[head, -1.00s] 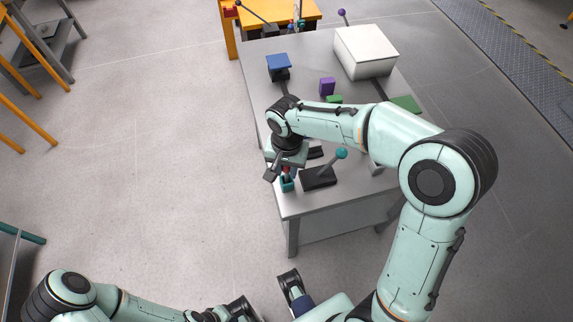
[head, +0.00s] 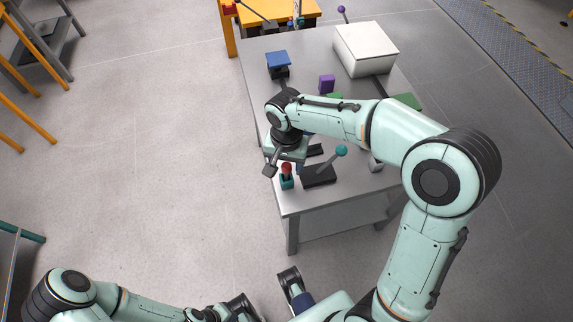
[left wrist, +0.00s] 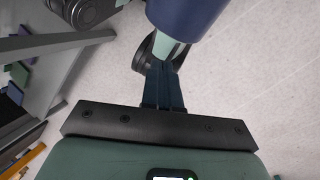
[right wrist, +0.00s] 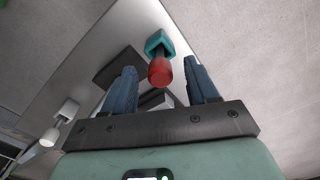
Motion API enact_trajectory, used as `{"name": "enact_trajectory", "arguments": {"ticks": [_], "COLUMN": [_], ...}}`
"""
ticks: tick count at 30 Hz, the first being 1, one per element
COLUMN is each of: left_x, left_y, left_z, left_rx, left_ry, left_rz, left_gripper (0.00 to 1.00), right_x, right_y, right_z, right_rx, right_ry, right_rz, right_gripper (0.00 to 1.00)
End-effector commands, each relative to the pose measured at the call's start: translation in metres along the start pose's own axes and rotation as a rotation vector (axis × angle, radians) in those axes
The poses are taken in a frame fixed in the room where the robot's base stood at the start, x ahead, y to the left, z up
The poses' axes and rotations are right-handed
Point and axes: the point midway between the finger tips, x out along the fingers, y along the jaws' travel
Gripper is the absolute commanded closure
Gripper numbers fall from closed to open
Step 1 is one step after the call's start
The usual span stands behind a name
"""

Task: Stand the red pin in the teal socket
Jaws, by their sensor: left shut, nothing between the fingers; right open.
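The red pin (head: 287,168) stands in the teal socket (head: 287,184) near the front left corner of the grey table. In the right wrist view the pin (right wrist: 160,70) points toward the camera, its lower end at the teal socket (right wrist: 158,43); how deep it sits is hidden. My right gripper (right wrist: 163,78) is open, with its fingers on either side of the pin in that view and a gap to each. My left gripper (left wrist: 163,90) is shut and empty, over the floor away from the table.
A black base with a teal-knobbed lever (head: 341,152) stands just right of the socket. A white box (head: 365,50), a blue-topped block (head: 278,60) and a purple block (head: 326,84) stand farther back.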

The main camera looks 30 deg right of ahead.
Motion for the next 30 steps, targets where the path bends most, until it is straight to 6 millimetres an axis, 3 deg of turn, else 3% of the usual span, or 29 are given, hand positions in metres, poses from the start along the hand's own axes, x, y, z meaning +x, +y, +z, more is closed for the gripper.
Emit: {"name": "enact_trajectory", "arguments": {"ticks": [9, 15, 21, 30], "left_x": [-0.011, -0.015, -0.016, -0.016], "left_y": [0.002, 0.002, 0.002, 0.002], "left_z": [0.006, 0.009, 0.01, 0.01], "left_rx": [-0.002, -0.003, -0.003, -0.003], "left_ry": [-0.019, -0.026, -0.029, -0.03], "left_rz": [-0.004, -0.006, -0.007, -0.007], "left_gripper": [1.0, 1.0, 1.0, 1.0], "right_x": [-0.074, -0.106, -0.118, -0.118], "right_y": [-0.001, 0.0, 0.0, 0.0], "right_z": [0.0, 0.0, 0.0, 0.0], "right_rx": [0.0, 0.0, 0.0, 0.0], "right_ry": [0.004, 0.001, 0.0, 0.0], "right_rz": [-0.005, -0.002, -0.001, 0.0], "right_gripper": [0.42, 0.42, 0.42, 0.42]}}
